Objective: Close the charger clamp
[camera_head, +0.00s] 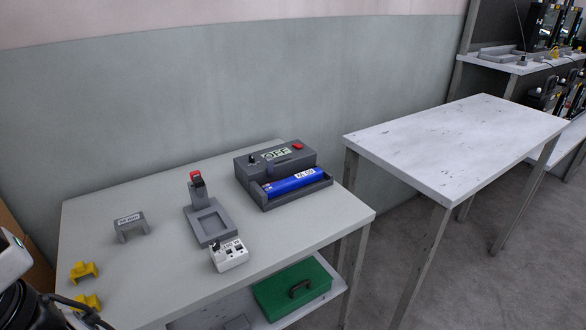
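A dark grey charger (245,167) stands at the back right of the near table. Its display shows OFF, with a red button at its right and a black knob at its left. A blue cylinder (292,182) with a white label lies in its front tray. To its left is a grey fixture (194,222) with a square recess and an upright post with a red top (196,178). I cannot tell which part is the clamp. Part of my arm shows at the lower left edge; my gripper's fingers are not visible.
The near table (150,270) also holds a white socket block (229,255), a grey labelled bracket (130,225) and two yellow pieces (84,269). A green case (292,290) sits on the shelf below. An empty white table (455,145) stands to the right, past a floor gap.

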